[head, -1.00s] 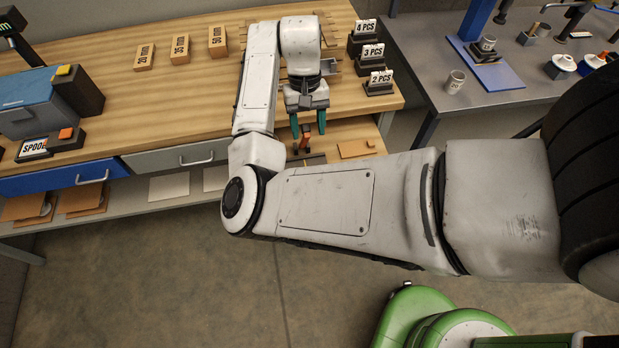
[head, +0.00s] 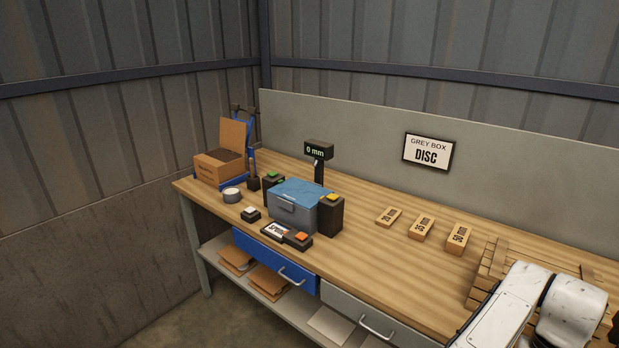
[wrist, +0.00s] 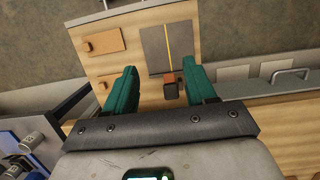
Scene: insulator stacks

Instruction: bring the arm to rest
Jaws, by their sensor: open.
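My gripper (wrist: 159,68) shows in the wrist view with its two teal fingers spread apart and nothing between them. It points down at a light wooden surface (wrist: 140,65). A small orange and dark piece (wrist: 171,88) shows near the right finger; I cannot tell its height relative to the fingertips. In the head view only part of my white arm (head: 510,300) shows, at the lower right over the bench. The gripper itself is outside that view.
The wooden workbench (head: 375,270) carries a blue-lidded grey box (head: 293,207), a display reading 0 mm (head: 318,151), an open cardboard box (head: 222,165) and labelled wooden blocks (head: 421,227). A slatted wooden rack (head: 487,270) stands beside my arm. A drawer handle (wrist: 290,76) shows in the wrist view.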

